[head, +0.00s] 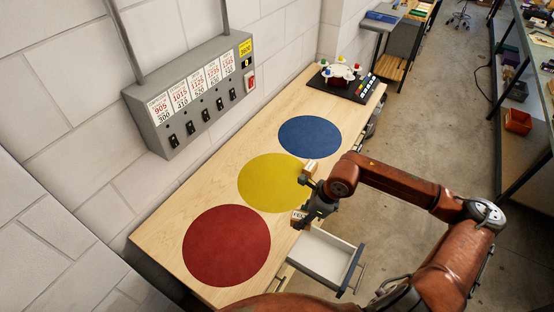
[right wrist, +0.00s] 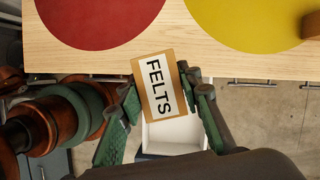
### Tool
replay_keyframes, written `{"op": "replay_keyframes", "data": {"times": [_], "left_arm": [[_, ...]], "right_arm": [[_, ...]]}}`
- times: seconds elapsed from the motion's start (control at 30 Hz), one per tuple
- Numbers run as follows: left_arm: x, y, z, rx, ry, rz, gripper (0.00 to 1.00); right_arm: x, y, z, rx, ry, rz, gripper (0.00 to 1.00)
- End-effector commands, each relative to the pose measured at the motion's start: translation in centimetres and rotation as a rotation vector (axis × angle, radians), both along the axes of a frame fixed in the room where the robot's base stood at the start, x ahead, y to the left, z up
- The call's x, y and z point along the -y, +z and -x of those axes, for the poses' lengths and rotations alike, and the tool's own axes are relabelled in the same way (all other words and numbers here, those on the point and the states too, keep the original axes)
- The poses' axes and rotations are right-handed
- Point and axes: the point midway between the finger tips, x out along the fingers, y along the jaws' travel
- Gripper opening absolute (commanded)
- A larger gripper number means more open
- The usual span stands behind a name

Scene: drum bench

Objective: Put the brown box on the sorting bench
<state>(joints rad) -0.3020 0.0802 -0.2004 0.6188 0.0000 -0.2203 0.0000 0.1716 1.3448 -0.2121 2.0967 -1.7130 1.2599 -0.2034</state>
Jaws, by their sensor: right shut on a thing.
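A brown box with a white label reading FELTS (right wrist: 154,92) is held between the green-padded fingers of my right gripper (right wrist: 163,100). In the head view the box (head: 299,218) shows only in part, at the front edge of the wooden sorting bench (head: 222,179), with my right gripper (head: 306,209) around it. In the right wrist view the box appears just past the bench's edge, over the open drawer; its height above the bench is hard to tell. A second small brown block (head: 310,168) sits at the right rim of the yellow circle. My left gripper is not in view.
The bench bears red (head: 227,245), yellow (head: 268,183) and blue (head: 309,137) circles. A white drawer (head: 323,256) stands open below the front edge. A black tray with a coloured-knob device (head: 342,77) is at the far end. A grey switch panel (head: 193,92) hangs on the wall.

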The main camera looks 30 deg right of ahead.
Motion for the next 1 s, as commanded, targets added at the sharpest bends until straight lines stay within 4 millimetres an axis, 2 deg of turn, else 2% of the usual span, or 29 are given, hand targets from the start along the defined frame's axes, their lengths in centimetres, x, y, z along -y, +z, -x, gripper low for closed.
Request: {"op": "replay_keyframes", "data": {"times": [0.03, 0.13, 0.27, 0.37, 0.57, 0.77, 1.0], "left_arm": [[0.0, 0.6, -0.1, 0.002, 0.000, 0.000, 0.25], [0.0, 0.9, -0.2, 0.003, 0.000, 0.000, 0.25], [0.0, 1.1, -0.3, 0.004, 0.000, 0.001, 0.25], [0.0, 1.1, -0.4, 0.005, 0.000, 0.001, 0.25], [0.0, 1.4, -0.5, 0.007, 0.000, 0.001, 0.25], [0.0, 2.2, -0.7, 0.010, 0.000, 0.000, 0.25], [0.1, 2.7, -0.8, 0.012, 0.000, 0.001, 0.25]], "right_arm": [[1.0, 0.7, 0.5, 0.002, -0.071, 0.004, 0.07], [2.2, 1.6, 0.9, 0.012, -0.180, 0.002, 0.07], [2.8, 2.2, 1.2, 0.020, -0.254, -0.004, 0.07], [2.5, 2.1, 0.7, 0.024, -0.273, -0.010, 0.07], [0.1, 1.0, -1.5, 0.026, -0.273, -0.016, 0.07], [-3.2, -1.0, -4.5, 0.021, -0.272, -0.015, 0.07], [-5.8, -5.1, -7.0, 0.019, -0.273, -0.010, 0.07]]}}
